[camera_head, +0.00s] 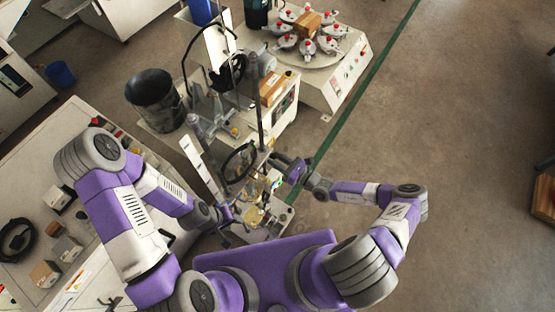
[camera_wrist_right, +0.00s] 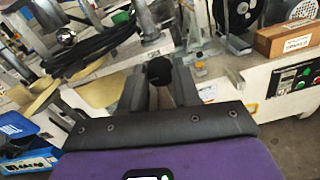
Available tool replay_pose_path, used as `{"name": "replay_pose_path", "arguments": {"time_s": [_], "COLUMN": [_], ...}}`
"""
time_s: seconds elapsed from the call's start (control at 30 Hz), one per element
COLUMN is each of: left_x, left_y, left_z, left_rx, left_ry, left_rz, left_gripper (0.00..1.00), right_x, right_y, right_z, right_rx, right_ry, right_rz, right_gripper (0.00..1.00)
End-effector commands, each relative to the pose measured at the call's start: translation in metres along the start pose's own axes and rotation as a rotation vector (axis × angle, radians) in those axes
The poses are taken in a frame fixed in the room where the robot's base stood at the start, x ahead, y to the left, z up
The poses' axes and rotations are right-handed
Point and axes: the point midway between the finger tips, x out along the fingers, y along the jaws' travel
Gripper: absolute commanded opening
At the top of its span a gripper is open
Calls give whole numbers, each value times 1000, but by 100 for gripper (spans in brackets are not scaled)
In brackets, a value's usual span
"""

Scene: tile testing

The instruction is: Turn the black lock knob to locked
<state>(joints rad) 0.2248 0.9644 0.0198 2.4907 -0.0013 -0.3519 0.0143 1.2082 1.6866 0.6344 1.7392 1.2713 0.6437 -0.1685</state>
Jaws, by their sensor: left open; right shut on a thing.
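The black lock knob (camera_wrist_right: 159,71) shows as a small round black end between the fingertips of my right gripper (camera_wrist_right: 160,84) in the right wrist view. The two fingers are closed on it from both sides. Its turn angle cannot be read. In the head view my right gripper (camera_head: 278,180) is at the right side of the small testing machine (camera_head: 262,234), and the knob is too small to make out there. My left gripper (camera_head: 234,224) is open and empty at the machine's near left side; its fingers are small in the head view.
A cardboard box (camera_wrist_right: 285,39) sits on a white machine with a control panel (camera_wrist_right: 301,78) close on the right. A black bucket (camera_head: 154,100) and a round table of red-topped devices (camera_head: 310,60) stand farther back.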

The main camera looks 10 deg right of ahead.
Motion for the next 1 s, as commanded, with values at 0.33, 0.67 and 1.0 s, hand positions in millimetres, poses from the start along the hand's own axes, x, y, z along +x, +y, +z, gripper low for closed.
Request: {"name": "replay_pose_path", "arguments": {"time_s": [0.33,0.67,1.0], "left_x": [-2,-7,-8], "left_y": [1,3,3], "left_z": [0,0,0], "left_rx": [0,0,0], "left_ry": [0,0,0], "left_rz": [0,0,0], "left_gripper": [43,43,43], "right_x": [0,0,0], "right_y": [0,0,0], "right_z": [0,1,1], "right_rx": [45,270,592], "right_ry": [2,9,20], "right_rz": [1,0,-2], "right_gripper": [1,1,1]}}
